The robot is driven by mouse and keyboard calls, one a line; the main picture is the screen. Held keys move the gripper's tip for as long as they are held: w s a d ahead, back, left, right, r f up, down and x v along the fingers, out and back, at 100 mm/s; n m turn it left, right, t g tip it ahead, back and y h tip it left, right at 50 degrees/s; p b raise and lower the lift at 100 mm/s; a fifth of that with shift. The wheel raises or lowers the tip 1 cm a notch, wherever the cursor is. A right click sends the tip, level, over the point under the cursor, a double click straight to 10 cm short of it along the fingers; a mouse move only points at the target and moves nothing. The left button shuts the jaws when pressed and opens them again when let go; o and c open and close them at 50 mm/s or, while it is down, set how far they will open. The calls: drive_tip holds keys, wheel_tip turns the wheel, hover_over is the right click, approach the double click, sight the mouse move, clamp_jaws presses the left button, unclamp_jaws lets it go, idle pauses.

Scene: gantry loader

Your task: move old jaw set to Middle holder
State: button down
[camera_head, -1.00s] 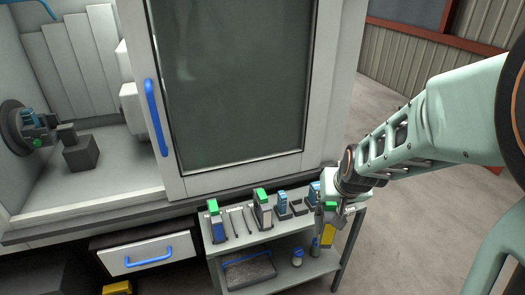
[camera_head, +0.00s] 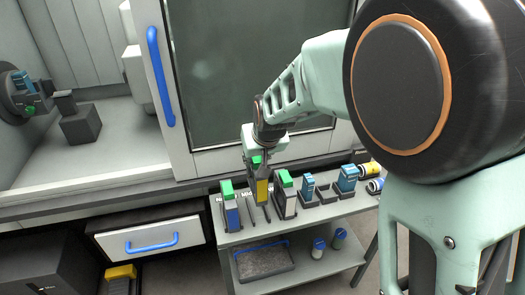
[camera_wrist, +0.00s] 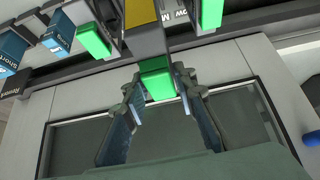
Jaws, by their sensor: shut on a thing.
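My gripper (camera_head: 258,165) is shut on the jaw set, a yellow block (camera_head: 262,192) with a green top. In the wrist view, the green top (camera_wrist: 157,83) lies between the two fingers, and the yellow body (camera_wrist: 141,14) points away. The jaw set hangs upright over the middle place of the cart top, where thin dark posts (camera_head: 250,211) stand. I cannot tell whether it touches them. A blue jaw set with a green top (camera_head: 231,212) stands to its left, and a grey one with a green top (camera_head: 285,197) to its right.
Blue pieces (camera_head: 308,187) stand farther right on the cart (camera_head: 330,212), with yellow and blue cylinders (camera_head: 369,170) at its right end. The machine door (camera_head: 245,75) is close behind my gripper. An open machine chamber with a chuck (camera_head: 20,98) is at the left.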

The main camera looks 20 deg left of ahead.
drive_tip(key=shift+d+f+b, duration=0.1)
drive_tip(key=shift+f+b, duration=3.1)
drive_tip(key=shift+f, duration=1.05)
drive_tip(key=shift+f+b, duration=0.5)
drive_tip(key=shift+f, duration=0.1)
drive_tip(key=c, duration=1.5)
unclamp_jaws()
drive_tip(key=shift+c, duration=0.2)
drive_tip(key=shift+o, duration=0.2)
drive_tip(key=shift+s+f, duration=0.1)
drive_tip(key=v, duration=1.2)
